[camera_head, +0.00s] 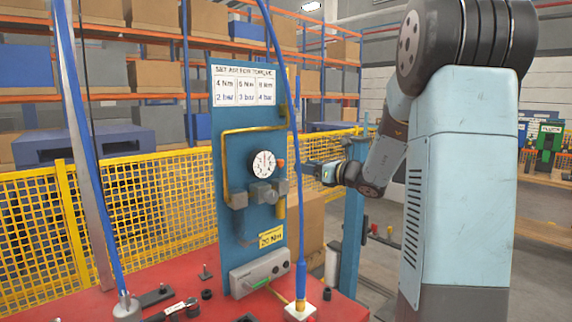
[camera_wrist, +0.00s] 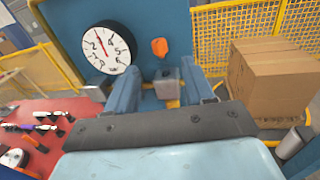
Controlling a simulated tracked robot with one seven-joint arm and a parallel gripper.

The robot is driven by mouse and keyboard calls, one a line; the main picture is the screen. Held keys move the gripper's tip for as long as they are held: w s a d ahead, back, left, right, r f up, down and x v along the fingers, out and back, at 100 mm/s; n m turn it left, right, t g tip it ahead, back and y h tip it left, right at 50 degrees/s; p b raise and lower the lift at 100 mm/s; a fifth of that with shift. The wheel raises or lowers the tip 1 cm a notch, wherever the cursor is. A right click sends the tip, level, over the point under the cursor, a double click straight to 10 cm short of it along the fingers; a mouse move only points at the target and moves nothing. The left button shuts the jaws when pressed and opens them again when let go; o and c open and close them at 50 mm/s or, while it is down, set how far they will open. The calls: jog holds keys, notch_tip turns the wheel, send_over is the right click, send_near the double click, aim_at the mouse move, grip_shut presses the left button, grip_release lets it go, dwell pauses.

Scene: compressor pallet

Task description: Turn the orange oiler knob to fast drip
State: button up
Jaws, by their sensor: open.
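The orange knob (camera_wrist: 159,47) sits on the blue panel to the right of the white dial gauge (camera_wrist: 108,47). In the head view the knob (camera_head: 281,163) is a small orange spot just right of the gauge (camera_head: 264,164). My gripper (camera_wrist: 160,78) is open and empty. Its two blue fingers point at the panel, and the knob shows beyond and above them, not between them. A grey block (camera_wrist: 167,84) shows in the gap between the fingers. In the head view my gripper (camera_head: 306,169) is right of the knob. Drip setting marks cannot be made out.
Yellow pipe (camera_head: 225,160) and grey fittings (camera_head: 262,194) are on the panel close by. A blue hose (camera_head: 297,150) hangs in front of it. A red table (camera_head: 90,303) holds small parts. Cardboard boxes (camera_wrist: 268,80) and yellow mesh fence (camera_head: 160,190) stand behind.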

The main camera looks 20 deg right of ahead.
aim_at(280, 164)
jog(key=x, duration=0.9)
jog(key=shift+s, duration=0.1)
jog(key=shift+c, duration=0.5)
grip_shut()
